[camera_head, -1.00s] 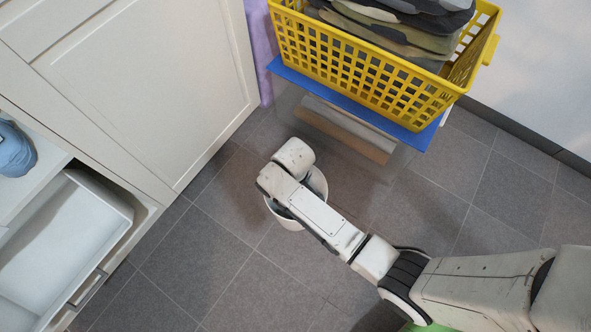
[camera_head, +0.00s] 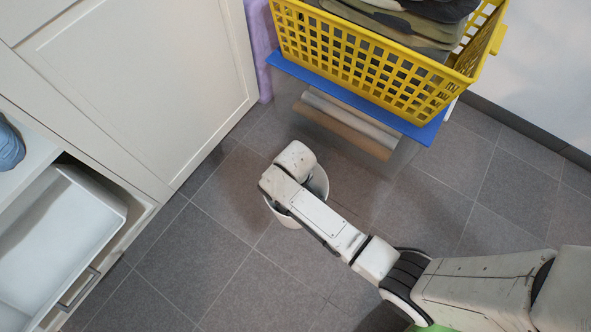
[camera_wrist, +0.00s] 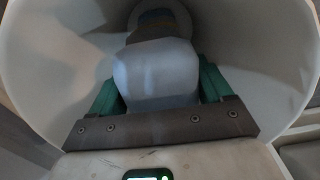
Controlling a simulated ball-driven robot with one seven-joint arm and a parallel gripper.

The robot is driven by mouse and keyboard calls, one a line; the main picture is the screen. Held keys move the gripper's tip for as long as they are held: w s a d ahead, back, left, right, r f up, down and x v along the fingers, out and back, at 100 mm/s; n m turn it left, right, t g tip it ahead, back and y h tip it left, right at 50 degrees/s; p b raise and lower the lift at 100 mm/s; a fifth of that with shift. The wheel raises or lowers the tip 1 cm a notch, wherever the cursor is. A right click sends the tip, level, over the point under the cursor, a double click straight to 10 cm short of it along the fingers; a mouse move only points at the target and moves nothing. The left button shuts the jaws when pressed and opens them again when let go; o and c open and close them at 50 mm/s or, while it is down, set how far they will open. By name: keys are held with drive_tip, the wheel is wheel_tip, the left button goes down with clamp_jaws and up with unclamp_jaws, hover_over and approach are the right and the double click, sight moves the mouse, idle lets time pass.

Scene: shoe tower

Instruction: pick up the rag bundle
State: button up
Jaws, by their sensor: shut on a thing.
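In the wrist view my gripper (camera_wrist: 160,100) reaches down inside a white round bin (camera_wrist: 285,60). Its two green fingers are shut on a pale blue-grey bundle (camera_wrist: 156,72), one finger on each side of it. The bundle looks like the rag bundle, and its lower part is hidden between the fingers. Something with blue and yellowish tones (camera_wrist: 157,20) shows dimly beyond it at the bottom. In the head view the white bin (camera_head: 318,184) stands on the floor under my wrist, which hides my gripper and the bundle.
A yellow basket (camera_head: 345,62) with folded camouflage-patterned cloth (camera_head: 400,28) sits on a blue board (camera_head: 290,68) behind the bin. A white cabinet (camera_head: 140,90) and an open drawer (camera_head: 60,235) stand at left. Grey tiled floor (camera_head: 220,265) is clear around the bin.

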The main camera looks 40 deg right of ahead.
drive_tip(key=c, duration=0.7)
